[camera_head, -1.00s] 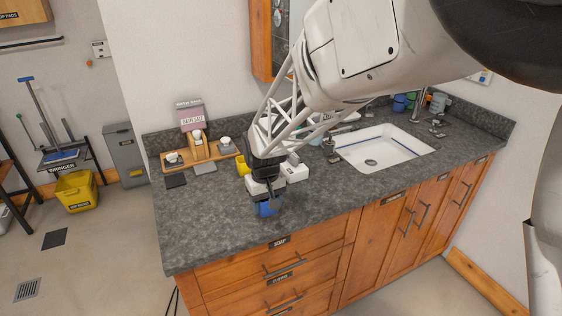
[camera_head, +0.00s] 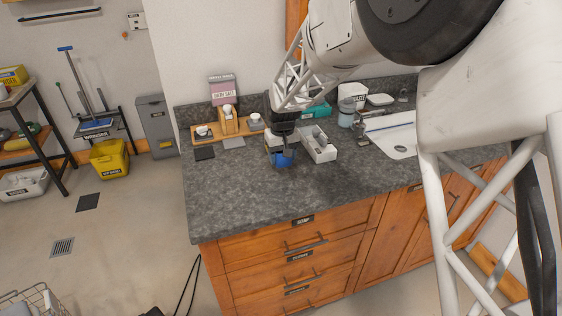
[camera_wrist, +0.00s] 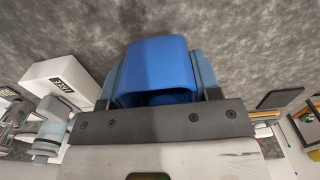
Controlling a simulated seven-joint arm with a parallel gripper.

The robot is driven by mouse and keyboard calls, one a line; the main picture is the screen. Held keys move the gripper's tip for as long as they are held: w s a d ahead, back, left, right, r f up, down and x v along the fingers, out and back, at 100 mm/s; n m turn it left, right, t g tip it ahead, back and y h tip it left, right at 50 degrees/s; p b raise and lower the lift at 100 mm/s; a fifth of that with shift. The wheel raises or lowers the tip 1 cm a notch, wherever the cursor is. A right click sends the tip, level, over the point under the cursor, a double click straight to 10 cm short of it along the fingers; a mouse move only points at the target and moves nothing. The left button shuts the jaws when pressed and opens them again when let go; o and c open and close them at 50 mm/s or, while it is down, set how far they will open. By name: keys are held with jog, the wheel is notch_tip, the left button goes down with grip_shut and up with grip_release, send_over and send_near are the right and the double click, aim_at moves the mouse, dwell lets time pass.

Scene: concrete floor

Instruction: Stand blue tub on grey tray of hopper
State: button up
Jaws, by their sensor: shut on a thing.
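The blue tub (camera_head: 283,159) is held by my gripper (camera_head: 284,146) over the dark stone counter, in front of a white box. In the wrist view the blue tub (camera_wrist: 158,62) lies between the two fingers of my gripper (camera_wrist: 158,88), with part of its opening showing. I cannot tell whether its base touches the counter. A grey and pink container marked BATH SALT (camera_head: 223,93) stands at the back left of the counter, perhaps the hopper. A grey flat square (camera_head: 234,143) lies in front of it; I cannot tell whether this is the grey tray.
A wooden tray (camera_head: 208,139) with small jars and a wooden stand is left of my gripper. A dark square (camera_head: 204,153) lies in front. A white box (camera_head: 319,147) is close on the right, the sink (camera_head: 400,142) beyond. The counter's front left is clear.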

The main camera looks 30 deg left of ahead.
aim_at(281, 161)
jog(key=shift+w+a+f, duration=0.1)
jog(key=shift+w+a, duration=0.5)
jog(key=shift+w, duration=0.1)
jog(key=shift+f, duration=0.1)
jog(key=shift+f, duration=1.65)
jog(key=shift+f, duration=0.15)
jog(key=o, duration=0.9)
notch_tip(281, 161, up, 12)
